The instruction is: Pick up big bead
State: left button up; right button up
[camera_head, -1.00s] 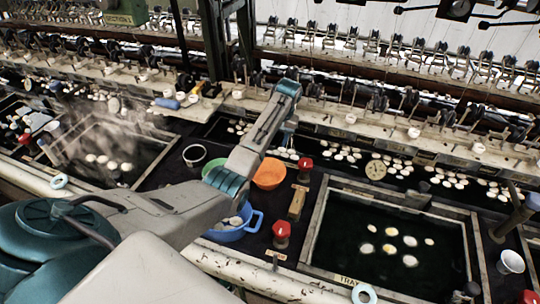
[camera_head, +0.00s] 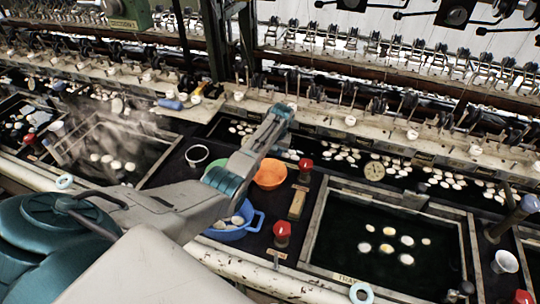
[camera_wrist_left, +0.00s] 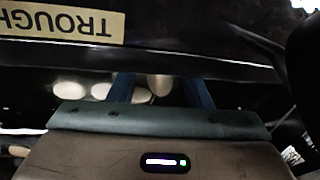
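I cannot pick out a big bead for certain in either view. My left arm reaches from the lower left across the middle of the head view, and its wrist end is over the long dark trough behind the bowls. The fingers of my left gripper (camera_wrist_left: 160,92) show in the left wrist view as two blue fingers standing apart. A pale rounded thing (camera_wrist_left: 160,84) shows between them; I cannot tell whether it is a bead or a cocoon, or whether it is touched. In the head view the fingertips are mostly hidden. My right gripper is not in view.
An orange bowl (camera_head: 270,173) and a blue basin (camera_head: 237,231) with white cocoons stand beside my forearm. Red-topped knobs (camera_head: 282,229) are nearby. A framed basin (camera_head: 322,235) holds floating cocoons at the right. A TROUGH label (camera_wrist_left: 60,22) shows above the fingers.

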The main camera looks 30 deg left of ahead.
pick_arm(q)
jog(key=c, duration=0.4)
jog(key=shift+r, duration=0.1)
jog(key=shift+c, duration=0.2)
